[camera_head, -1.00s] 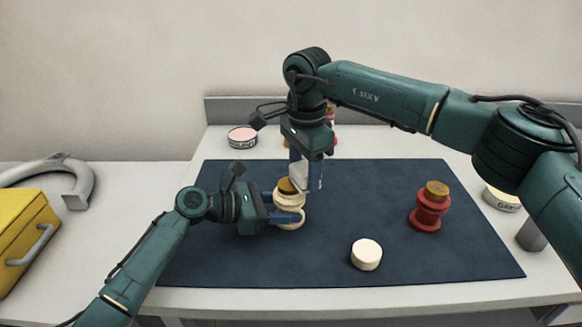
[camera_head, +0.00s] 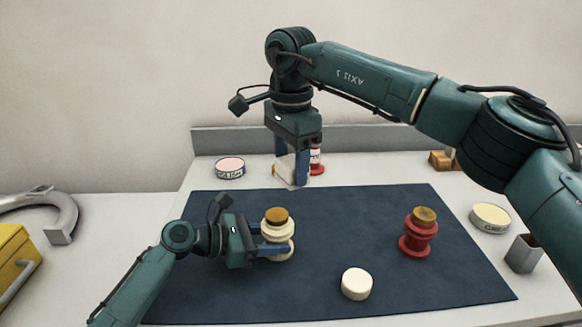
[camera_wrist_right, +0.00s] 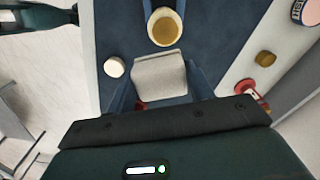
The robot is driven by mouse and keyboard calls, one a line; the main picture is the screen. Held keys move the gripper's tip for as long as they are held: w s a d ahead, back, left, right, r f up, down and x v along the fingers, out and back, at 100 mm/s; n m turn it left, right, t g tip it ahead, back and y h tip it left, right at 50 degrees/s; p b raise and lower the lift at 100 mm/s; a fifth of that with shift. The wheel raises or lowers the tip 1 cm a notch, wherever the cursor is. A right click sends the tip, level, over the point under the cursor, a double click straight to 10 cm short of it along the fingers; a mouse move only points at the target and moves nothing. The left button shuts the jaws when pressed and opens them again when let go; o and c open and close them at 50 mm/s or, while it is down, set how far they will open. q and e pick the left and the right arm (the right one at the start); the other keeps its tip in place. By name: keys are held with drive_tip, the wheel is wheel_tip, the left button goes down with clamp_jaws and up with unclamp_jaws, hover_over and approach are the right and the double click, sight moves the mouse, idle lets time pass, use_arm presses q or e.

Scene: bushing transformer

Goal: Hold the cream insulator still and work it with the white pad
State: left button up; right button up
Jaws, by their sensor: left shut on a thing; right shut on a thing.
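The cream insulator (camera_head: 280,230) stands upright on the dark mat, with ribbed cream rings and a brown top. My left gripper (camera_head: 278,247) is shut on it from the left, low on its body. My right gripper (camera_head: 293,182) points down behind and above the insulator, shut on the white pad (camera_head: 285,168). The pad is apart from the insulator in the head view. In the right wrist view the pad (camera_wrist_right: 160,78) is between my right fingers, and the insulator's brown top (camera_wrist_right: 164,28) shows just beyond it.
On the mat (camera_head: 330,215) are a red insulator (camera_head: 417,240) at right and a cream disc (camera_head: 356,283) in front. Behind are a pink-topped tin (camera_head: 230,168) and a partly hidden red piece (camera_head: 317,160).

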idle(0.3)
use_arm(q)
drive_tip(key=o, duration=0.8)
drive_tip(key=shift+o, duration=0.2)
drive_tip(key=shift+a, duration=0.1)
drive_tip(key=v, duration=1.2)
